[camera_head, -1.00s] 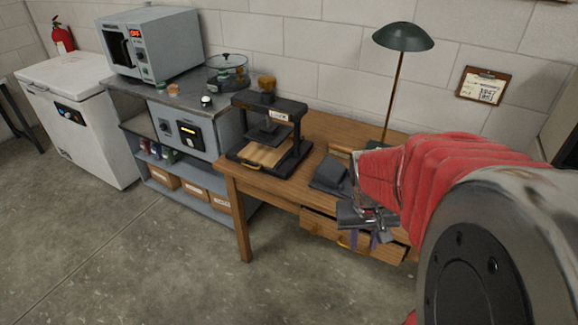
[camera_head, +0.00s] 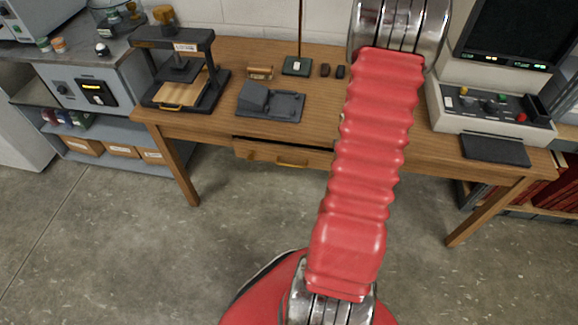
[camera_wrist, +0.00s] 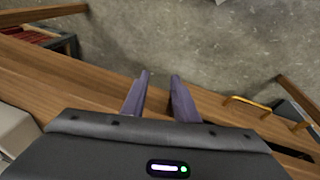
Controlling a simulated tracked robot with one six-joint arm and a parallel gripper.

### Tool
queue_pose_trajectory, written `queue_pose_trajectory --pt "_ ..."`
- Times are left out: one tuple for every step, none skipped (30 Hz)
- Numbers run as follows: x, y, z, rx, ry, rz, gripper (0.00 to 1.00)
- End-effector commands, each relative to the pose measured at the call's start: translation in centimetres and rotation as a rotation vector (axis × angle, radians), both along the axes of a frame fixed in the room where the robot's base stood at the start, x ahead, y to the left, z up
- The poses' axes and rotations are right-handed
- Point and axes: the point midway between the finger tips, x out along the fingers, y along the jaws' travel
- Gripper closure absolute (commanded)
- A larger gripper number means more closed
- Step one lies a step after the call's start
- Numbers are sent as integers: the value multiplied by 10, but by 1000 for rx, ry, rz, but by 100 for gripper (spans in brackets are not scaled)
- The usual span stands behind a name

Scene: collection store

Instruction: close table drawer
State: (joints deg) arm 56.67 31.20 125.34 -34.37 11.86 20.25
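The wooden table (camera_head: 225,60) stands against the wall in the head view. Its drawer (camera_head: 262,152) sits under the front edge, with a yellow handle (camera_head: 292,165). A dark gap shows above the drawer front, so it looks slightly open. My red-sleeved arm hides the drawer's right end. My gripper is hidden in the head view. In the wrist view its two purple fingers (camera_wrist: 160,76) are apart with nothing between them, over the table's edge. The drawer handle (camera_wrist: 247,102) shows to their right, apart from them.
On the table are a black press (camera_head: 180,70), a grey stand (camera_head: 270,102), a lamp base (camera_head: 297,66) and a console (camera_head: 490,110) at right. A shelf unit (camera_head: 110,133) stands at left. The floor (camera_head: 130,240) in front is clear.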

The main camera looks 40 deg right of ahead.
Motion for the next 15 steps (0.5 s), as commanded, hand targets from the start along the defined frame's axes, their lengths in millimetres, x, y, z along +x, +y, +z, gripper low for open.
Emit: queue_pose_trajectory --pt "-5 -7 -15 6 -13 -15 73" --pt "-7 -11 -23 6 -26 -22 73" --pt "-9 -16 -33 7 -44 -32 73" --pt "-11 -20 -42 9 -57 -38 73" --pt "-12 -23 -49 11 -71 -45 73" --pt "-14 -28 -60 13 -92 -55 73" --pt "-15 -31 -67 14 -109 -62 73" --pt "-17 -34 -75 14 -121 -73 73" --pt "-17 -35 -86 29 -151 -77 73" --pt "-18 -36 -94 37 -171 -85 73" --pt "-18 -37 -102 42 -191 -91 73" --pt "-19 -39 -112 50 -218 -101 73" --pt "-19 -40 -119 56 -240 -109 73" --pt "-19 -41 -126 63 -264 -118 73" --pt "-19 -41 -136 74 -296 -127 73"
